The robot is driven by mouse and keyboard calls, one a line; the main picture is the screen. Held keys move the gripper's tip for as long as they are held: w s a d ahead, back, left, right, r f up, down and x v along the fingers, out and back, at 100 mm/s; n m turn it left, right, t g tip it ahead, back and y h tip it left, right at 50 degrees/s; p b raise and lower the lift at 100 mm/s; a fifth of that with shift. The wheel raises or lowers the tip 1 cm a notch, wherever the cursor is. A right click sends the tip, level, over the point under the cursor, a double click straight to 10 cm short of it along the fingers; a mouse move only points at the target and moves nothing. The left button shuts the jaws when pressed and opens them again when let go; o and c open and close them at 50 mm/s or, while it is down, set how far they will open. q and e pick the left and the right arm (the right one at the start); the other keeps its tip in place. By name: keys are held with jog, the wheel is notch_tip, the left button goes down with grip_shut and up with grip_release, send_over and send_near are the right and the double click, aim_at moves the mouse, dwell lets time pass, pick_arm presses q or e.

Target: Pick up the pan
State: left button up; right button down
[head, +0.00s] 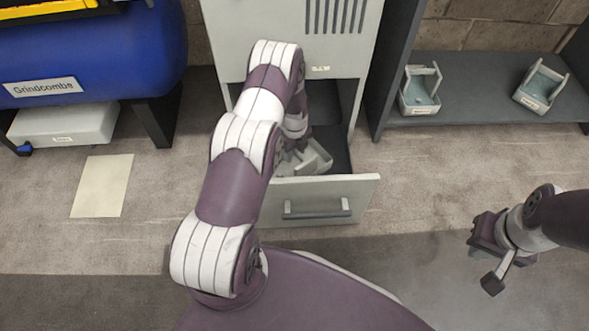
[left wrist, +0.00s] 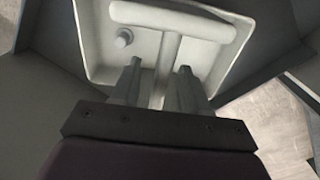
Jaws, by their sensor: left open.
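The light grey pan (head: 316,158) sits in the open drawer (head: 318,196) of the grey cabinet, partly hidden by my left arm in the head view. In the left wrist view the pan (left wrist: 97,40) shows a raised T-shaped handle (left wrist: 170,18) and a small round knob. My left gripper (left wrist: 160,72) is open over the pan, with one finger on each side of the handle's stem. I cannot tell whether the fingers touch it. My right gripper (head: 488,250) is away to the right above the floor; its jaw opening is not clear.
The drawer's front and side walls stand close around the pan. Two similar containers (head: 420,90) (head: 541,86) stand on the dark shelf (head: 470,112) at the right. A blue tank (head: 90,50) stands at the left. The floor right of the drawer is clear.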

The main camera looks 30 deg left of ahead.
pick_arm(q)
jog(key=shift+r, duration=0.15)
grip_shut()
